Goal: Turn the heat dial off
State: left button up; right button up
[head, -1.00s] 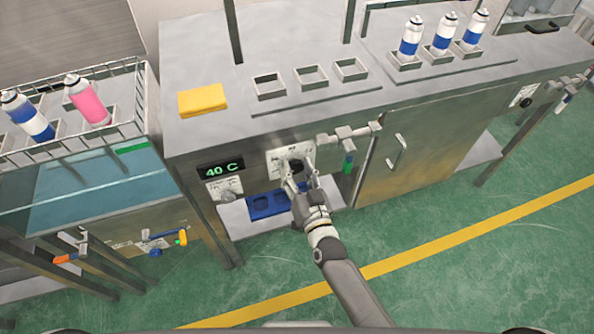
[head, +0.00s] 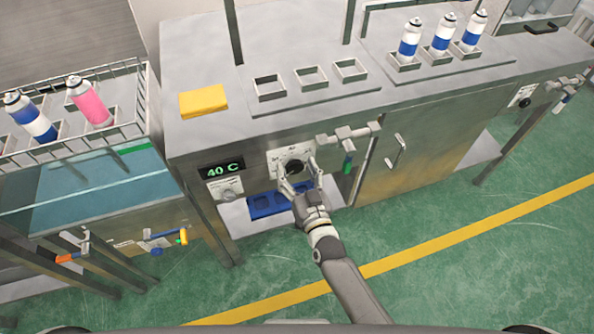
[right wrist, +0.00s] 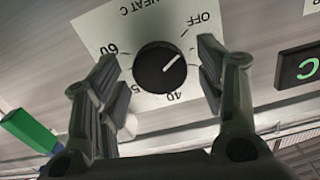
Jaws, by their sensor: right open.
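The black round heat dial (head: 293,166) sits on a white plate (head: 276,160) on the cabinet front. In the right wrist view the dial (right wrist: 158,67) appears upside down, with OFF, 40 and 60 around it. Its white pointer line slants to the upper right, roughly toward the OFF side. My right gripper (head: 299,176) is open and empty, just in front of and below the dial. In the right wrist view its fingers (right wrist: 155,85) stand on either side of the dial, with gaps. My left gripper is not in view.
A display (head: 221,169) reads 40 C. A pipe valve with a green handle (head: 348,164) is close right of the dial. A blue tray (head: 266,205) is on the shelf below.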

jog(key=shift+s, duration=0.1)
jog(key=v, duration=1.2)
